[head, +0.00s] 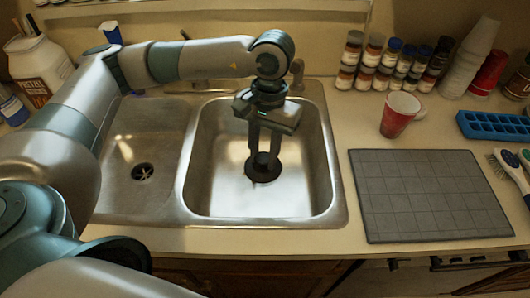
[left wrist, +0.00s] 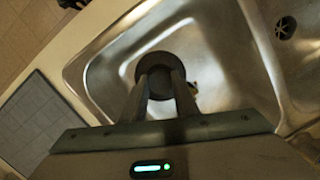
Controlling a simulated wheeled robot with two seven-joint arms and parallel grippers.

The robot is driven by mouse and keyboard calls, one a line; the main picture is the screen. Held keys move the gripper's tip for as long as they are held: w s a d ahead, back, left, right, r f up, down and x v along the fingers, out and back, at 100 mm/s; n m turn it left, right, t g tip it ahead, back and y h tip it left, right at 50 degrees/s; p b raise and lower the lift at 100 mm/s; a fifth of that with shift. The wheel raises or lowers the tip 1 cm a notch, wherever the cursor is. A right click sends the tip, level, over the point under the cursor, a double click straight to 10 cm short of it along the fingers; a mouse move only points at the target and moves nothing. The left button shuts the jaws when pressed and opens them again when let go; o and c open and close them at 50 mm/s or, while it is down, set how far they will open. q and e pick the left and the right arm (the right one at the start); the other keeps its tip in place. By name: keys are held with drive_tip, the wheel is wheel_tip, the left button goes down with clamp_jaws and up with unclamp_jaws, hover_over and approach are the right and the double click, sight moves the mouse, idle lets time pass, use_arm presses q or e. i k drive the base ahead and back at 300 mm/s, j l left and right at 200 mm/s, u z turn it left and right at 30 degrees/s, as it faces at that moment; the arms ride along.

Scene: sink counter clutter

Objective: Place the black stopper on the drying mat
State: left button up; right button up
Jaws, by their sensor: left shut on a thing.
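The black stopper (head: 263,174) is a dark disc with a raised knob, in the right basin of the sink. My left gripper (head: 263,157) reaches down into that basin and is shut on the stopper's knob. In the left wrist view the stopper (left wrist: 158,68) shows between the fingertips (left wrist: 160,80). Whether the disc touches the basin floor is hard to tell. The drying mat (head: 428,195) is a flat grey square with grid lines on the counter right of the sink. Its corner side also shows in the left wrist view (left wrist: 40,115). My right gripper is not in view.
The double sink (head: 325,150) has a raised rim between the basin and the mat. A red cup (head: 397,118) stands behind the mat. A blue tray (head: 492,126) and a brush (head: 507,170) lie to its right. Spice jars (head: 372,62) line the back. The mat is bare.

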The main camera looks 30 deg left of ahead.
sight(428, 190)
drive_tip(key=l+z, duration=0.25)
drive_tip(key=l, duration=0.2)
drive_tip(key=i+l+z, duration=0.1)
drive_tip(key=l+z, duration=0.2)
drive_tip(key=l, duration=0.15)
drive_tip(key=i+l+z, duration=0.25)
drive_tip(key=l, duration=0.2)
drive_tip(key=k+l, duration=0.05)
drive_tip(key=k, duration=0.05)
